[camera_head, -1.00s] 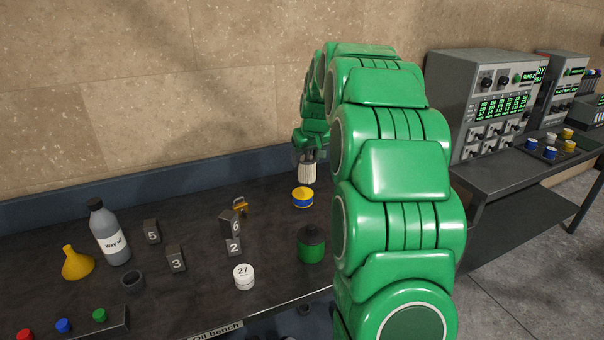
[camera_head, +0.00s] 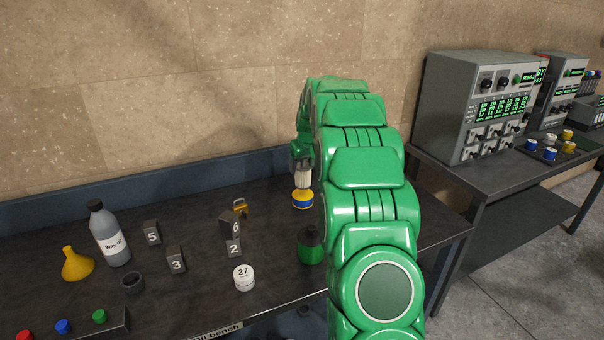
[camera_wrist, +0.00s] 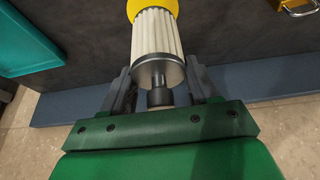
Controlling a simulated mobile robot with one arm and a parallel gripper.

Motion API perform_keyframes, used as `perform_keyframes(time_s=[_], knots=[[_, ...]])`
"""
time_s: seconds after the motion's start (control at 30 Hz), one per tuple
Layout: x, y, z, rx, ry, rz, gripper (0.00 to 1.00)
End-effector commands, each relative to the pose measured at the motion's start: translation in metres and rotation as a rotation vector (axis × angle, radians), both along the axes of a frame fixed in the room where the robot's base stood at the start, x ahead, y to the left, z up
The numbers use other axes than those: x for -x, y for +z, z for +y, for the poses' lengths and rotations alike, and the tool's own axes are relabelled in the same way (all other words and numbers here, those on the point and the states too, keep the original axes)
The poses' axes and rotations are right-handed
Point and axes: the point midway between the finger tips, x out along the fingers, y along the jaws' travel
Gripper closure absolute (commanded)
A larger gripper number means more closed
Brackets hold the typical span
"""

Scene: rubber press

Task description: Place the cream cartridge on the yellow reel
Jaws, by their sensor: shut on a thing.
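The cream cartridge (camera_head: 303,178) is a ribbed cylinder, held upright by my gripper (camera_head: 302,160). In the wrist view the cartridge (camera_wrist: 156,38) has a metal end cap with a dark knob, and my gripper (camera_wrist: 158,92) is shut on that end. The yellow reel (camera_head: 303,198), with a blue band, lies on the bench directly below the cartridge. Its yellow top (camera_wrist: 150,8) shows at the cartridge's far end in the wrist view. The two look touching or nearly so; I cannot tell whether the cartridge rests on it.
A brass padlock (camera_head: 240,207) and numbered dark blocks (camera_head: 234,247) stand left of the reel. A green container (camera_head: 310,250) and a white round tin (camera_head: 244,277) are nearer the front. A grey bottle (camera_head: 109,235) and yellow funnel (camera_head: 76,264) stand at the left.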

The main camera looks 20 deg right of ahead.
Motion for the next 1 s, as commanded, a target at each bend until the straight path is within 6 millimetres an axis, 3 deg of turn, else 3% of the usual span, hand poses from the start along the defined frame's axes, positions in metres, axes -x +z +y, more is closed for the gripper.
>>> perform_keyframes(time_s=[0.2,0.43,0.87,0.9,1.0], knots=[[-0.006,-0.007,-0.002,0.0,0.0,-0.002,0.74],[-0.005,-0.035,-0.002,0.0,0.001,0.001,0.74],[-0.006,-0.039,-0.002,0.0,0.001,-0.001,0.74],[-0.006,-0.039,-0.002,0.0,0.001,-0.001,0.34],[-0.006,-0.039,-0.002,0.0,0.0,-0.001,0.19]])
